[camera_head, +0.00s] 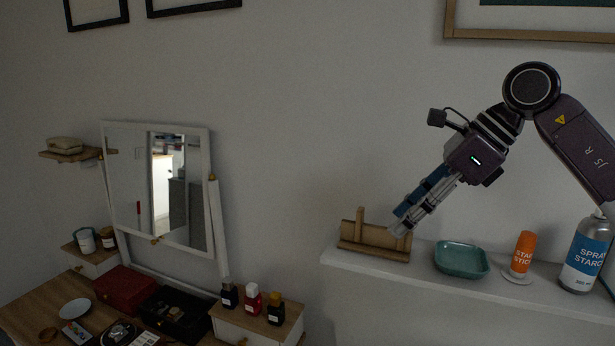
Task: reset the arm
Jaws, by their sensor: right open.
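My right arm comes in from the right edge. My right gripper (402,224) points down and left, above the white shelf (345,263). It is open, and I see nothing between its fingers. The fingertips show in front of or just above the right end of a wooden stand (370,251); I cannot tell whether they touch it. My left gripper and left arm do not show.
On the shelf stand a teal tray (462,261), an orange starch stick (523,253) and a spray starch can (586,256). At left, a mirror (165,190) stands over a vanity (27,308) holding bottles and boxes. Bare wall lies between.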

